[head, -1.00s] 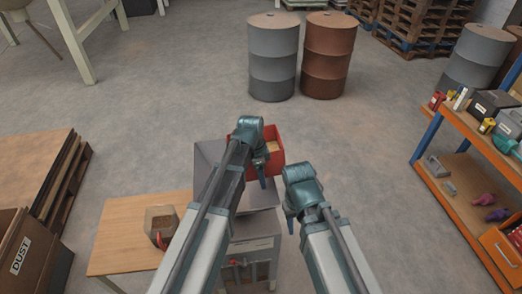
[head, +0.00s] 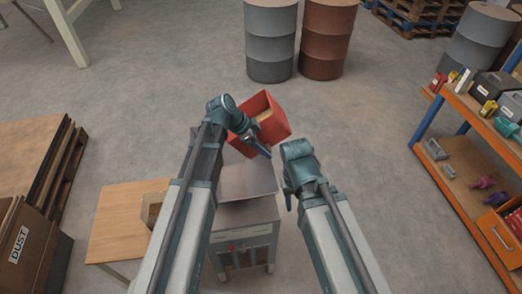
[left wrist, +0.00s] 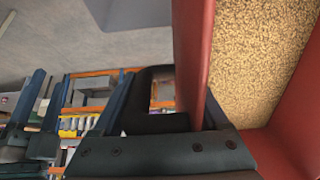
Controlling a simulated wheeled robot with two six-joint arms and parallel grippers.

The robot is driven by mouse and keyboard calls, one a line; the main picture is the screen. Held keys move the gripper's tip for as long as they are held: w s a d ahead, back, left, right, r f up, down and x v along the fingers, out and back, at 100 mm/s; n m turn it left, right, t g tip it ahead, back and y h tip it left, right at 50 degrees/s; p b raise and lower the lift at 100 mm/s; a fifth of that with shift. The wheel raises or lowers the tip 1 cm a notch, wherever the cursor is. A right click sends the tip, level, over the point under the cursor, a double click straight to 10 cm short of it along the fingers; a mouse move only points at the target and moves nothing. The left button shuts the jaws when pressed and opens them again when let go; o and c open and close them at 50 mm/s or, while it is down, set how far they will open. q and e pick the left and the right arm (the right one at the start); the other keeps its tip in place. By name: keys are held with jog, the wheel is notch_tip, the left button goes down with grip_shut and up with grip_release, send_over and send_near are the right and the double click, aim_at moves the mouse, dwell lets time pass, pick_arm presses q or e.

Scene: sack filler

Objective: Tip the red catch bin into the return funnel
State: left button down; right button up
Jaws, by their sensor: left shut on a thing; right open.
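The red catch bin (head: 281,124) is held up at the far side of the grey metal hopper (head: 248,181), which looks like the return funnel. The bin sits turned and tilted in the head view, with tan grain inside. In the left wrist view its red wall (left wrist: 192,45) and grain (left wrist: 262,55) fill the right side. My left gripper (head: 258,145) is shut on the bin's wall. My right gripper (head: 289,199) is open and empty, to the right of the hopper. My left arm hides part of the hopper, and I cannot see its opening clearly.
A wooden table (head: 118,222) with a partly hidden container (head: 150,211) stands left of the hopper. An orange shelf (head: 455,165) with tools is at right. Grey (head: 270,42) and brown (head: 326,40) drums stand beyond. The floor between is clear.

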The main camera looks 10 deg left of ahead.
pick_arm(q)
jog(key=shift+s+a+r+t+h+b, duration=0.5)
jog(key=shift+a+r+t+h+b, duration=0.95)
jog(key=shift+h+b, duration=2.15)
jog(key=shift+s+a+r+t+h+b, duration=0.5)
jog(key=shift+a+h+b, duration=1.85)
jog(key=shift+b, duration=2.35)
jog(key=shift+s+a+r+t+h+b, duration=0.65)
jog(key=shift+a+r+h+b, duration=0.8)
jog(key=shift+h+b, duration=2.2)
jog(key=shift+a+f+y+b, duration=0.25)
jog(key=shift+a+y+b, duration=0.05)
jog(key=shift+y+b, duration=0.2)
